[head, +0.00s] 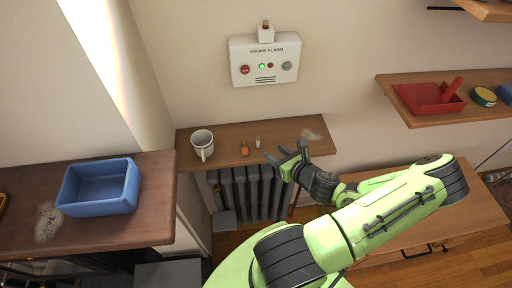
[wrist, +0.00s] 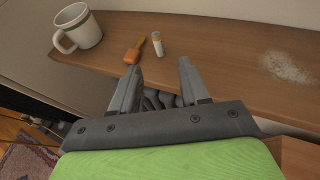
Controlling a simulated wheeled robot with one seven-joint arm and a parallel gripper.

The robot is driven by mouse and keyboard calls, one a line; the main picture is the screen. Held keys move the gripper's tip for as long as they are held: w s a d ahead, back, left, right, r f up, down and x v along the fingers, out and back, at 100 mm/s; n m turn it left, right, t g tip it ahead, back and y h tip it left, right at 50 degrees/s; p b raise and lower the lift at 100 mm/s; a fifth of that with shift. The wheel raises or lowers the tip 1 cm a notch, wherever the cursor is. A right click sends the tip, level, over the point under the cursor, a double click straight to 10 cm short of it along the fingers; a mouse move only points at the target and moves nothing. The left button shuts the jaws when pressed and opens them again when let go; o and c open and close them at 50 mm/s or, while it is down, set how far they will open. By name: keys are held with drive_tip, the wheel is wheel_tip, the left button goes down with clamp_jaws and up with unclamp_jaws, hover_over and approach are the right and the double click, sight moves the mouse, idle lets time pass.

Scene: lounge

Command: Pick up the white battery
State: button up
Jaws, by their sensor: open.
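The white battery (head: 258,142) stands upright on the wooden shelf (head: 222,154) above the radiator. My gripper (head: 283,157) is open and empty at the shelf's front edge, to the right of and nearer than the battery. In the wrist view my gripper (wrist: 160,72) has its two fingers spread, with the battery ahead of the gap and not between them.
An orange object with a dark tip (wrist: 135,52) lies close left of the battery. A white mug (head: 202,143) stands further left. A pale powdery patch (wrist: 284,66) marks the right part of the shelf. A blue bin (head: 99,206) sits on the left counter. The wall is behind.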

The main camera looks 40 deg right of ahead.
sight(259, 143)
drive_tip(key=b+x, duration=0.3)
drive_tip(key=b, duration=0.1)
drive_tip(key=b+x, duration=0.2)
drive_tip(key=b, duration=0.1)
drive_tip(key=shift+w+a+f+b, duration=0.1)
drive_tip(key=shift+w+f+b, duration=0.15)
drive_tip(key=shift+f+b, duration=0.15)
drive_tip(key=x, duration=0.5)
drive_tip(key=shift+w+r, duration=0.1)
drive_tip(key=shift+w, duration=0.35)
drive_tip(key=shift+s, duration=0.15)
drive_tip(key=shift+c, duration=0.3)
clamp_jaws()
